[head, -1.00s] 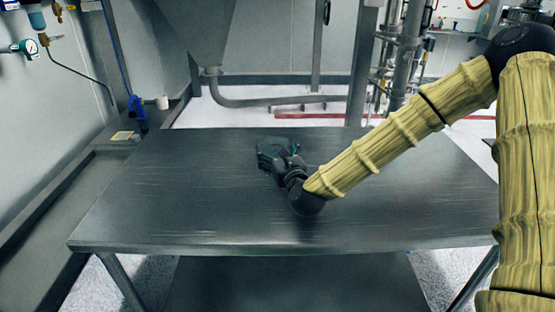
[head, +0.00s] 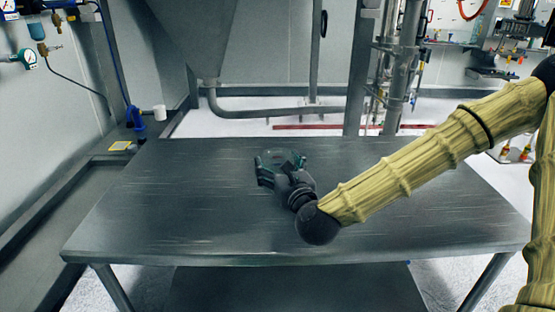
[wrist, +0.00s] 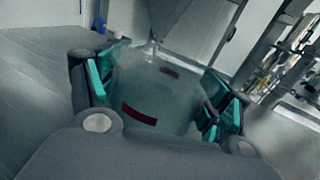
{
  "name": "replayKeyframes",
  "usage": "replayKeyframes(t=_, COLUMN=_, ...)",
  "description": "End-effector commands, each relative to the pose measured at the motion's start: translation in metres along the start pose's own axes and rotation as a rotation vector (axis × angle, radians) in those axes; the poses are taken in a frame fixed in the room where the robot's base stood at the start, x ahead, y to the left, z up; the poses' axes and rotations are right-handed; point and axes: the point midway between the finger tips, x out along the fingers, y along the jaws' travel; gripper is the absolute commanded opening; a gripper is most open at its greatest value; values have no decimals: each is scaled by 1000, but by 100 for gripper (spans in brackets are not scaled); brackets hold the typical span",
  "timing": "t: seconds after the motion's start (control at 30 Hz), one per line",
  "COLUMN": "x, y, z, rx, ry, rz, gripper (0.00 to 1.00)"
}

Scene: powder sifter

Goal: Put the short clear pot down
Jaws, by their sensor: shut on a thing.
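The short clear pot (wrist: 155,90) is see-through and sits between the teal pads of my gripper (wrist: 160,100) in the wrist view. A dark red strip shows through or on its wall. In the head view my gripper (head: 280,170) is over the far middle of the steel table (head: 180,220), with the clear pot (head: 278,156) faintly visible between the fingers. The gripper is shut on the pot. I cannot tell whether the pot's base touches the table top.
The table top around the gripper is bare. A white cup (head: 160,112) and a blue tool (head: 134,117) are on the ledge at the left. A steel hopper (head: 205,40) hangs behind the table, with pipework (head: 395,70) at the back right.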

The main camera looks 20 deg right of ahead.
Motion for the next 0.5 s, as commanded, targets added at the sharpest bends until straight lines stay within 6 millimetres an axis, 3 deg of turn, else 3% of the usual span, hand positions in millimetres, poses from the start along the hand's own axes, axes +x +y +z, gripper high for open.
replayKeyframes(t=0.07, x=-13, y=3, z=1, rx=2, ry=1, rz=2, gripper=50)
replayKeyframes(t=0.5, x=-38, y=9, z=10, rx=-3, ry=4, rz=-1, gripper=50)
